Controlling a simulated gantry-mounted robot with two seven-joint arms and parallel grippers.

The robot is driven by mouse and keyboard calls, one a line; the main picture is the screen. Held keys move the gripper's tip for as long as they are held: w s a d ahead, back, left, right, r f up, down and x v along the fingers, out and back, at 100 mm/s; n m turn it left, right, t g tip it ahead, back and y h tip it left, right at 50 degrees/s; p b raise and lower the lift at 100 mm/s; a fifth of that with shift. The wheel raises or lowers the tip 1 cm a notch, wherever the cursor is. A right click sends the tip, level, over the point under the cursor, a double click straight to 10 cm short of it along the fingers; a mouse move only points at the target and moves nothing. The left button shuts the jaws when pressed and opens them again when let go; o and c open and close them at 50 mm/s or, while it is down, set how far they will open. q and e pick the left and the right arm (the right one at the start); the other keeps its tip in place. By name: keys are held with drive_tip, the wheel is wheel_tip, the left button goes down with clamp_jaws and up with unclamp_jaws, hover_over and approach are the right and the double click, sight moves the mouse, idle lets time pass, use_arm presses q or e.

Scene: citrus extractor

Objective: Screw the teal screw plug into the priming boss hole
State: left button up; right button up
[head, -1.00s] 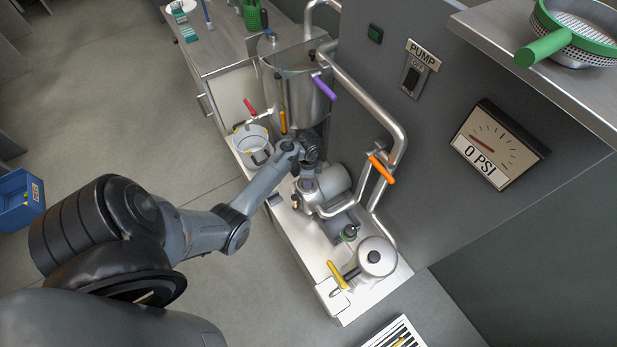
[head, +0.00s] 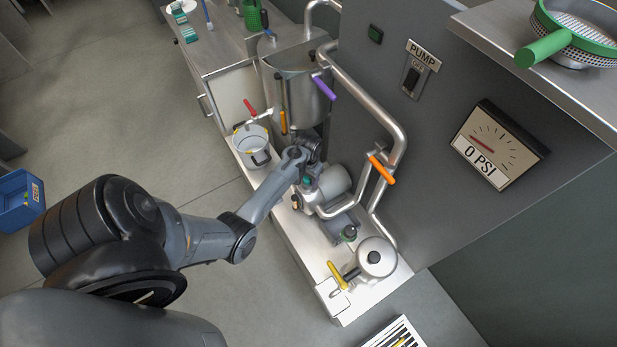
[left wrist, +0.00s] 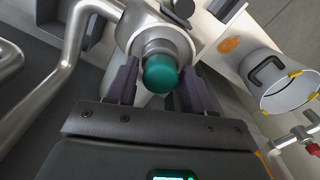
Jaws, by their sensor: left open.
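The teal screw plug (left wrist: 160,74) sits upright on the neck of the metal pump body, over the priming boss (left wrist: 158,47); the hole itself is hidden beneath it. In the head view the plug (head: 307,181) shows as a small teal spot on top of the pump (head: 330,183). My left gripper (left wrist: 158,82) is open, with one dark finger on each side of the plug and visible gaps between. In the head view the left gripper (head: 309,163) is just above and behind the plug. I cannot tell how deep the plug is seated. My right gripper is not in view.
Steel pipes with an orange handle (head: 382,170) and a purple handle (head: 325,88) run beside the pump. A tall steel tank (head: 300,95) stands behind it and a pot (head: 251,146) to its left.

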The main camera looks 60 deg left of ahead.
use_arm(q)
drive_tip(key=shift+c, duration=0.4)
drive_tip(key=c, duration=0.5)
drive_tip(key=m, duration=1.2)
drive_tip(key=shift+d, duration=0.15)
drive_tip(key=o, duration=0.6)
